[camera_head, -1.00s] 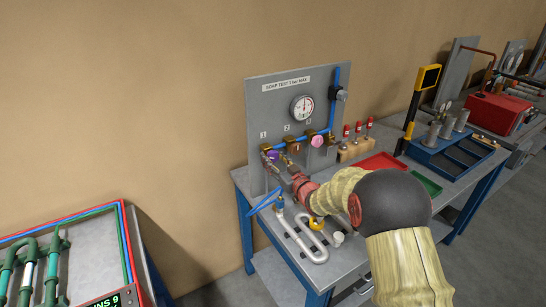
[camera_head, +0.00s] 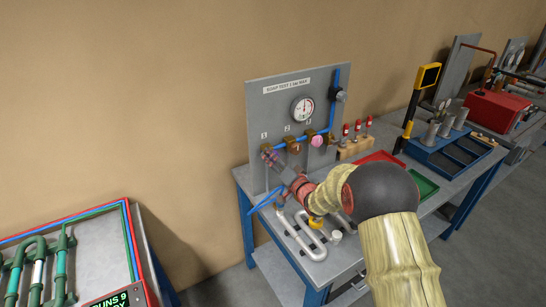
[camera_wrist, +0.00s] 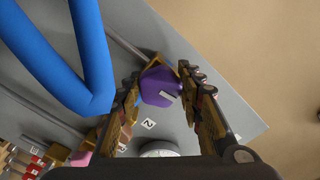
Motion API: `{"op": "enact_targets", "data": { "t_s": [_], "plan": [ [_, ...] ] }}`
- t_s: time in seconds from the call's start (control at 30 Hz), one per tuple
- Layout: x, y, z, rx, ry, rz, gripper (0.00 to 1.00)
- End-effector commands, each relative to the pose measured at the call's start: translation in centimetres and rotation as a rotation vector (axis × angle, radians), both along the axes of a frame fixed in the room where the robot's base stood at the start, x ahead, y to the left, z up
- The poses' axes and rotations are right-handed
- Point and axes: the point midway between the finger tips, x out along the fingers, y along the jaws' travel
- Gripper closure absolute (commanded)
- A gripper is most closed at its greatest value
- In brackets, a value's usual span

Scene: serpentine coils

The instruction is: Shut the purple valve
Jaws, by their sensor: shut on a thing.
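The purple valve (camera_wrist: 160,87) has a faceted knob with a small pale label and sits between my fingers in the wrist view. My gripper (camera_wrist: 160,80) is shut on this knob, one finger on each side. In the head view my gripper (camera_head: 274,160) reaches the left end of the panel's valve row, by the number 1. There the purple knob is mostly hidden behind the fingers.
A brown knob (camera_head: 296,149) and a pink knob (camera_head: 317,141) sit to the right on the grey panel (camera_head: 272,104). A gauge (camera_head: 302,108) is above. A blue hose (camera_wrist: 68,62) runs close beside my fingers. A pale serpentine coil (camera_head: 290,238) lies on the bench below.

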Motion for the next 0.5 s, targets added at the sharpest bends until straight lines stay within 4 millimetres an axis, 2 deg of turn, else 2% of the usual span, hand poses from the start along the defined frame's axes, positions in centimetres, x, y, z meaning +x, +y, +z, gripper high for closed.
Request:
{"op": "enact_targets", "data": {
  "t_s": [0.5],
  "plan": [
    [-0.09,0.04,-0.31,0.131,0.069,-0.001,0.89]
  ]
}}
